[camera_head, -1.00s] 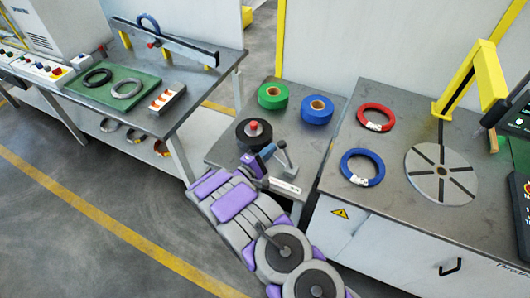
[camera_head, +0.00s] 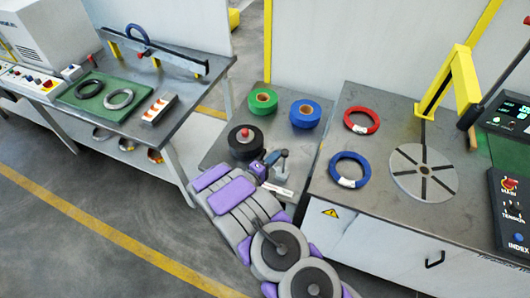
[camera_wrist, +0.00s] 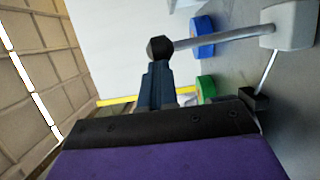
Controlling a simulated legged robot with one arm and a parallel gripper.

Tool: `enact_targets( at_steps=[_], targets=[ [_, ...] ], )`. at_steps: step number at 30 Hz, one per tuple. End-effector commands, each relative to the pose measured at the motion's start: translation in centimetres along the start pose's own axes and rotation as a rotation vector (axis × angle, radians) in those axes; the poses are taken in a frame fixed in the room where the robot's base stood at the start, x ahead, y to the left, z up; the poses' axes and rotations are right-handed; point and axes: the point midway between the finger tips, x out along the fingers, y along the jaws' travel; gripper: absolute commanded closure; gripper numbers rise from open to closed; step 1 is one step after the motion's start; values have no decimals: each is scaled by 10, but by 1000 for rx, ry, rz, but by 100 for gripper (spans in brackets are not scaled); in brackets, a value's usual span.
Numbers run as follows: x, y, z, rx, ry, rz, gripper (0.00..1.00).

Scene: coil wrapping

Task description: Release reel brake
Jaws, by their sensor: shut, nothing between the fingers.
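The reel brake is a grey lever (camera_wrist: 225,38) with a black ball knob (camera_wrist: 160,48), rising from a pale block (camera_wrist: 290,25) in the wrist view. In the head view its base (camera_head: 281,174) stands on the small middle table, and my gripper partly hides the lever. The black reel (camera_head: 245,142) with a red-topped hub lies just left of it. My gripper (camera_wrist: 157,72) is shut and empty, its dark fingertips right at the knob. It also shows in the head view (camera_head: 274,157). I cannot tell whether fingertips and knob touch.
A green tape roll (camera_head: 263,101) and a blue tape roll (camera_head: 305,114) lie behind the lever. The right bench carries a red ring (camera_head: 361,120), a blue ring (camera_head: 349,169), a slotted disc (camera_head: 424,172) and a yellow post (camera_head: 446,84). The left bench (camera_head: 188,90) stands apart.

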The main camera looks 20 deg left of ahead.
Motion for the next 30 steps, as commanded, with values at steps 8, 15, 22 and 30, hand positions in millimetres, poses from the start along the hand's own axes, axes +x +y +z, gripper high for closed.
enact_targets(
  at_steps=[8,15,22,30],
  targets=[
    [11,6,33,227,-3,-77,100],
    [17,3,52,369,0,-120,100],
    [20,0,62,364,0,-119,100],
    [22,-2,68,364,-3,-119,100]
  ],
)
